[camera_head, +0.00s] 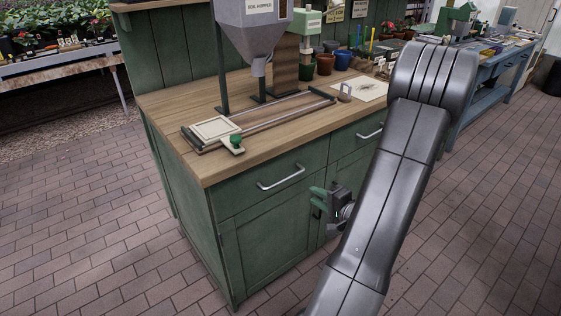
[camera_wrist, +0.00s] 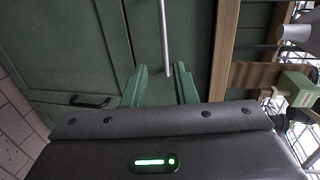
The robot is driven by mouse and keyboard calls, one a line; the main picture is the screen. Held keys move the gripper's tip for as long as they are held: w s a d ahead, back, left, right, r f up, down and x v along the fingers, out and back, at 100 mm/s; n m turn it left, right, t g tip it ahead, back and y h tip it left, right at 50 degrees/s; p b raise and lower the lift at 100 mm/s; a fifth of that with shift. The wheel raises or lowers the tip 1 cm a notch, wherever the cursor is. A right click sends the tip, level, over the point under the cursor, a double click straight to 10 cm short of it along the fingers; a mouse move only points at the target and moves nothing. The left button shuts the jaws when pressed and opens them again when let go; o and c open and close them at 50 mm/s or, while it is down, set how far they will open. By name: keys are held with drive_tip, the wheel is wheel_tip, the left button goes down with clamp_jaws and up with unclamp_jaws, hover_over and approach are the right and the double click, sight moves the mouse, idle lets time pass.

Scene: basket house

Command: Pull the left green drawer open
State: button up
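The left green drawer (camera_head: 262,190) is in the front of the green cabinet, under the wooden top, and appears closed. Its silver bar handle (camera_head: 281,177) runs along its front. In the wrist view the cabinet appears turned sideways, and a silver bar handle (camera_wrist: 166,38) stands ahead of the fingers, roughly in line with the gap between them. My gripper (camera_head: 318,203) is right of and below the left handle in the head view, in front of the cabinet. In the wrist view my gripper (camera_wrist: 160,70) has its two green fingers apart, with nothing between the tips.
A second drawer handle (camera_head: 370,131) is to the right, partly beside my arm. A cabinet door (camera_head: 268,245) is below the left drawer; a dark handle (camera_wrist: 88,101) shows in the wrist view. A sealing frame (camera_head: 215,130) and soil hopper (camera_head: 254,25) stand on top. The brick floor at left is clear.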

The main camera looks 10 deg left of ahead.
sight(289, 177)
drive_tip(key=shift+t, duration=0.3)
drive_tip(key=x, duration=0.9)
drive_tip(key=w+x, duration=0.1)
drive_tip(key=x, duration=0.4)
drive_tip(key=shift+d+r+p, duration=0.1)
drive_tip(key=shift+r+p, duration=0.05)
drive_tip(key=shift+p, duration=0.15)
clamp_jaws()
